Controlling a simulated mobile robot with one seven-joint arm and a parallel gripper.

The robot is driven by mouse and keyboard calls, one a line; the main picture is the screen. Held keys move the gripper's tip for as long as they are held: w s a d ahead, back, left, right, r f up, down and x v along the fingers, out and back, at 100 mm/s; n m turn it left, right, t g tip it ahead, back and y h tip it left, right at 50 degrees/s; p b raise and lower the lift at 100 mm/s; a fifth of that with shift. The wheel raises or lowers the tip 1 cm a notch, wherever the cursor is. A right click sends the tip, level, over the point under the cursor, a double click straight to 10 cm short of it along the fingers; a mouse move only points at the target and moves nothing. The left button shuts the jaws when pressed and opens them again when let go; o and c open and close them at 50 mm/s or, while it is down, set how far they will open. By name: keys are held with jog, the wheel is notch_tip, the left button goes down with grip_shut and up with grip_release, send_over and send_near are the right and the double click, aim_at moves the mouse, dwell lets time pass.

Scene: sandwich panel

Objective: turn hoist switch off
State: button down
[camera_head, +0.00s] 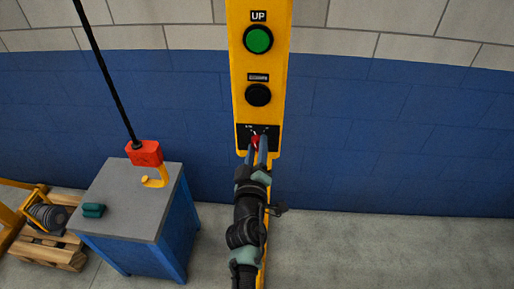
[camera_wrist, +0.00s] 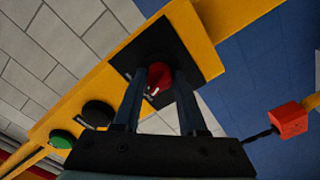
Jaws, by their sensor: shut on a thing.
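The hoist switch is a red rotary knob (camera_wrist: 160,77) on a black plate (camera_wrist: 183,48) with small white marks, near the lower end of a yellow panel (camera_head: 262,100). In the head view the knob (camera_head: 256,140) shows only in part behind my fingers. My gripper (camera_wrist: 159,85) is shut on the red knob, one finger on each side of it. My gripper also shows in the head view (camera_head: 257,147), reaching up from below. The knob's exact pointer direction is hard to read.
Above the switch are a black button (camera_head: 258,95) and a green button (camera_head: 258,40) under an "UP" label. At left, a red hoist block (camera_head: 145,153) with a yellow hook hangs over a grey-topped blue cabinet (camera_head: 125,200). Floor at right is clear.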

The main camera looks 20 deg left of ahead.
jog(key=shift+n, duration=1.1)
jog(key=shift+c, duration=2.3)
grip_release()
jog(key=p+v, duration=0.2)
jog(key=v, duration=1.1)
jog(key=shift+p, duration=0.4)
